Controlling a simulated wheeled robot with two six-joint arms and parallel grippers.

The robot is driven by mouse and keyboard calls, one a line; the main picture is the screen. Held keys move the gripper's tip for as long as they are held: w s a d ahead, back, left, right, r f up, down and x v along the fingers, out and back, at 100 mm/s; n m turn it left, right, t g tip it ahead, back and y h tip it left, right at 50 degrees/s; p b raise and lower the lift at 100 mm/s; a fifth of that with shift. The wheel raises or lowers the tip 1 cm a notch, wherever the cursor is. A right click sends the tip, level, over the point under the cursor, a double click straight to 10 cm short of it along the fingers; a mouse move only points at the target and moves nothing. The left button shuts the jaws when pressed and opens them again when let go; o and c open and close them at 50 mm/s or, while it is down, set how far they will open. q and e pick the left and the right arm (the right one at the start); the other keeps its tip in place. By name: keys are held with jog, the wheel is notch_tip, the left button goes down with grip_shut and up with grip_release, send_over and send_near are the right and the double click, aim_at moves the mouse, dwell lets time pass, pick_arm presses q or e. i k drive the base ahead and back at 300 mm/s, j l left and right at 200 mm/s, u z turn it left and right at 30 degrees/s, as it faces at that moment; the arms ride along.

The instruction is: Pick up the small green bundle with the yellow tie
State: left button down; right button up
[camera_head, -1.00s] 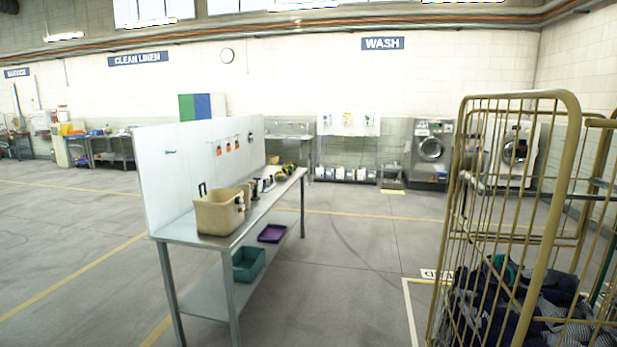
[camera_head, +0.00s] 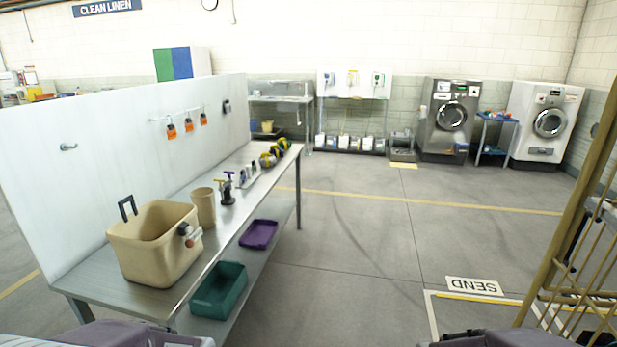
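Several small rounded bundles with yellow on them (camera_head: 274,154) sit at the far end of the steel table (camera_head: 100,275). They are too small to tell which one is green or to make out a tie. Neither of my grippers can be made out. Only greyish-purple shapes show along the bottom edge, at the left and right.
A beige tub (camera_head: 150,255), a beige cup (camera_head: 204,207) and small dark tools (camera_head: 227,190) stand on the table. A teal bin (camera_head: 220,292) and a purple tray (camera_head: 259,234) are on its lower shelf. A cage trolley (camera_head: 570,235) stands right; the middle floor is clear.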

aim_at(283, 144)
jog(key=i, duration=3.65)
jog(key=i+u, duration=0.1)
jog(key=i, duration=0.5)
jog(key=i+l+u, duration=0.1)
jog(key=i, duration=0.5)
jog(key=i+l+u, duration=0.1)
jog(key=i, duration=0.5)
jog(key=l, duration=0.05)
